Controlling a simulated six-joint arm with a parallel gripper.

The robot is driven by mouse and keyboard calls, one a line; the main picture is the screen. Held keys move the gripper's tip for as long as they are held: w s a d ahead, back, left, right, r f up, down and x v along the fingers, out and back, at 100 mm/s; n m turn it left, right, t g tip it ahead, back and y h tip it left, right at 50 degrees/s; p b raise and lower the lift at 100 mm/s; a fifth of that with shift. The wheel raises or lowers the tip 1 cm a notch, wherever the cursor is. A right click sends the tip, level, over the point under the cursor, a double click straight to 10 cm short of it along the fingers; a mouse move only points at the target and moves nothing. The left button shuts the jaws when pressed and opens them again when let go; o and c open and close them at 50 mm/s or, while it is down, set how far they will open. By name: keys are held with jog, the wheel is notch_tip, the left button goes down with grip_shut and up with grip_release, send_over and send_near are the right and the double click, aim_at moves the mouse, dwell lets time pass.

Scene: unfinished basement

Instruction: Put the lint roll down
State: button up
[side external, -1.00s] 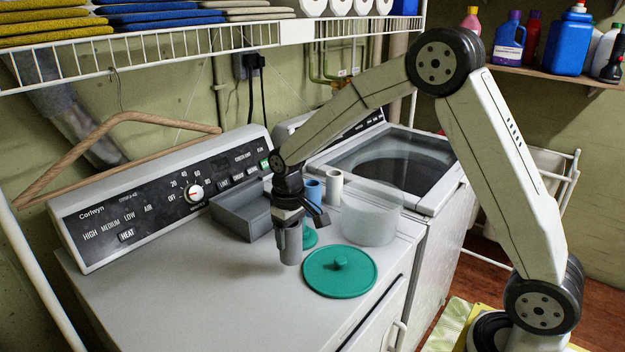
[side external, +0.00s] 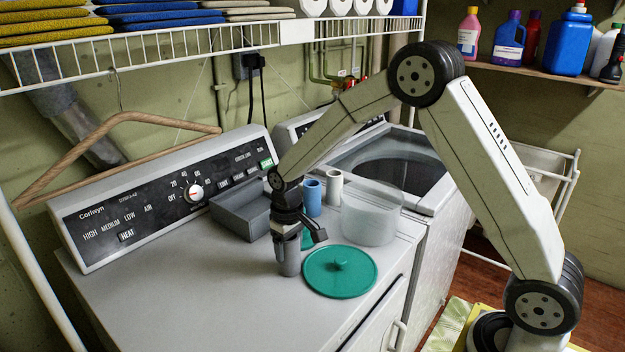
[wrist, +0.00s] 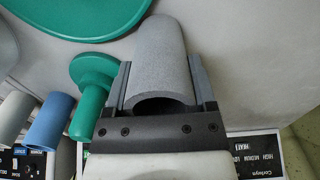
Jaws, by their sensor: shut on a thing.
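The lint roll, a plain grey cylinder (side external: 289,262), is held upright between the fingers of my gripper (side external: 288,242). Its lower end is at or just above the white dryer top (side external: 190,300); I cannot tell whether it touches. In the wrist view the roll (wrist: 162,65) sits between both fingers of my gripper (wrist: 160,85), its hollow end facing the camera. My gripper is shut on it.
A green round lid (side external: 340,274) lies close to the right, with a green knobbed piece (wrist: 93,92) beside my gripper. A grey bin (side external: 238,215), a blue roll (side external: 312,198), a white roll (side external: 334,187) and a clear tub (side external: 370,215) stand behind. The dryer top's front left is clear.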

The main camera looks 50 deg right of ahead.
jog(key=shift+f, duration=0.15)
jog(key=o, duration=1.2)
jog(key=shift+c, duration=0.2)
notch_tip(320, 180, up, 12)
jog(key=shift+r, duration=0.2)
jog(key=shift+s+f, duration=0.1)
jog(key=s+f+t, duration=0.1)
jog(key=s+f, duration=0.3)
jog(key=s, duration=0.5)
jog(key=s+f+t, duration=0.1)
jog(key=s+f, duration=0.3)
jog(key=s, duration=0.5)
jog(key=shift+a+t, duration=0.3)
jog(key=shift+a, duration=0.15)
